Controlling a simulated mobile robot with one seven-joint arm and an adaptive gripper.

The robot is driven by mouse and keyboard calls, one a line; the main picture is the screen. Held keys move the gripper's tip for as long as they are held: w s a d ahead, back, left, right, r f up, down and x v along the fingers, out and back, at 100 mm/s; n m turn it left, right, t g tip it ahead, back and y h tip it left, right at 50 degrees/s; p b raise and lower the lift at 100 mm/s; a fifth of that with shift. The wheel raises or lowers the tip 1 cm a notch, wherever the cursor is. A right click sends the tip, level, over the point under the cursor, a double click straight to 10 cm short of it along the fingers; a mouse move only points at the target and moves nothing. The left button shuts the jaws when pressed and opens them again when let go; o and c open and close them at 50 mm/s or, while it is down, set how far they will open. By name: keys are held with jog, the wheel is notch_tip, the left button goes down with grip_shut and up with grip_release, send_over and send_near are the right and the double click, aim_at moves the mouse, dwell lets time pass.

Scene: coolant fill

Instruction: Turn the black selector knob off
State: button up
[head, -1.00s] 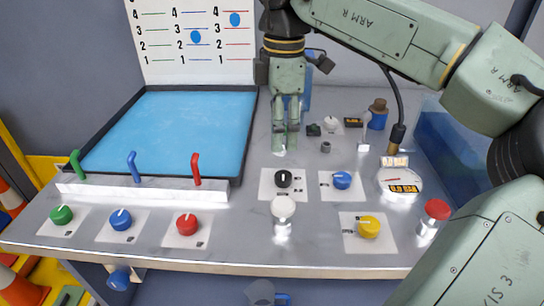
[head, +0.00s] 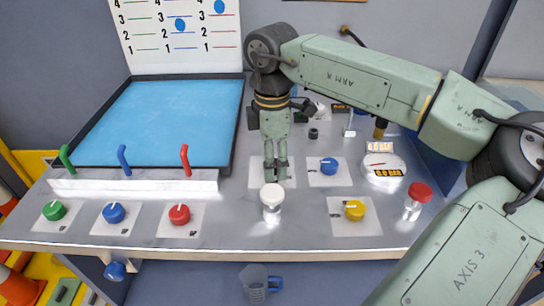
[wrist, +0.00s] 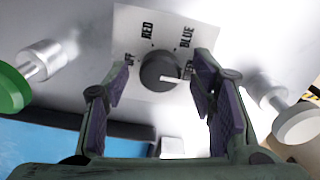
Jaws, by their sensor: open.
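The black selector knob (wrist: 160,72) shows in the wrist view on a white plate (wrist: 130,22) marked RED and BLUE. Its white pointer line points to the right and slightly down there. Other labels beside the knob are partly hidden by the fingers. My gripper (wrist: 165,70) is open, with one finger on each side of the knob; I cannot tell whether either touches it. In the head view my gripper (head: 275,174) points down over the plate (head: 257,176) and hides the knob.
A white-capped post (head: 272,196) stands just in front of my gripper. A blue knob (head: 328,166) is close on the right, with a yellow knob (head: 355,210) and red-capped post (head: 418,195) beyond. The red lever (head: 185,158) and blue tray (head: 160,120) lie left.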

jog(key=shift+c, duration=0.3)
jog(key=c, duration=1.1)
